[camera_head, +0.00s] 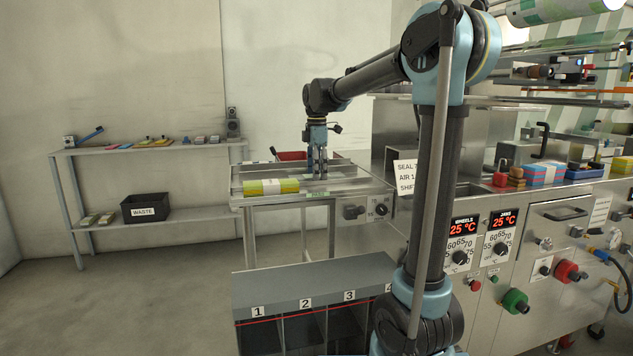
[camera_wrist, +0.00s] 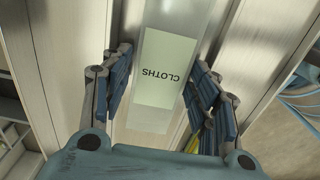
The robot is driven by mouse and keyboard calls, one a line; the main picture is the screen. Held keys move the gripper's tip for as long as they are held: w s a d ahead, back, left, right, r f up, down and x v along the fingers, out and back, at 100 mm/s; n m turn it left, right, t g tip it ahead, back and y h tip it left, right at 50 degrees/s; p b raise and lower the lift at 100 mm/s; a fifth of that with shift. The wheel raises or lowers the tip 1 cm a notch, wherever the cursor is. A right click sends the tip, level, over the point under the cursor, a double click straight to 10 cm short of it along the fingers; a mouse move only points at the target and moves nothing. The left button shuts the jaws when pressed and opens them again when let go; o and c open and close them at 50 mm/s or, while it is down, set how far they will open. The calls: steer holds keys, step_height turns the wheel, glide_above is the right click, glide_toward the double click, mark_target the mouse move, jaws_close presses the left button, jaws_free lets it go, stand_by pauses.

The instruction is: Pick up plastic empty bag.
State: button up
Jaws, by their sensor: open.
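The plastic bag (camera_wrist: 157,120) is flat, greyish and translucent, with a pale green label reading "CLOTHS" that appears upside down. It lies lengthwise between the two fingers of my gripper (camera_wrist: 160,85) in the wrist view. The fingers are spread, one on each side of the bag; I cannot tell whether either touches it. In the head view my gripper (camera_head: 317,172) points down over the steel table, and I cannot make out the bag there. The bag looks flat, but its contents cannot be told for sure.
A yellow-green pack (camera_head: 270,187) lies on the steel table (camera_head: 345,187) left of my gripper. A red tray (camera_head: 291,156) is behind. The sealing machine (camera_head: 560,215) stands at right, numbered bins (camera_head: 290,278) below. A shelf with a black WASTE box (camera_head: 145,208) is at left.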

steer(key=shift+f, duration=0.3)
steer(key=c, duration=0.3)
steer(key=shift+c, duration=0.2)
steer(key=shift+r, duration=0.1)
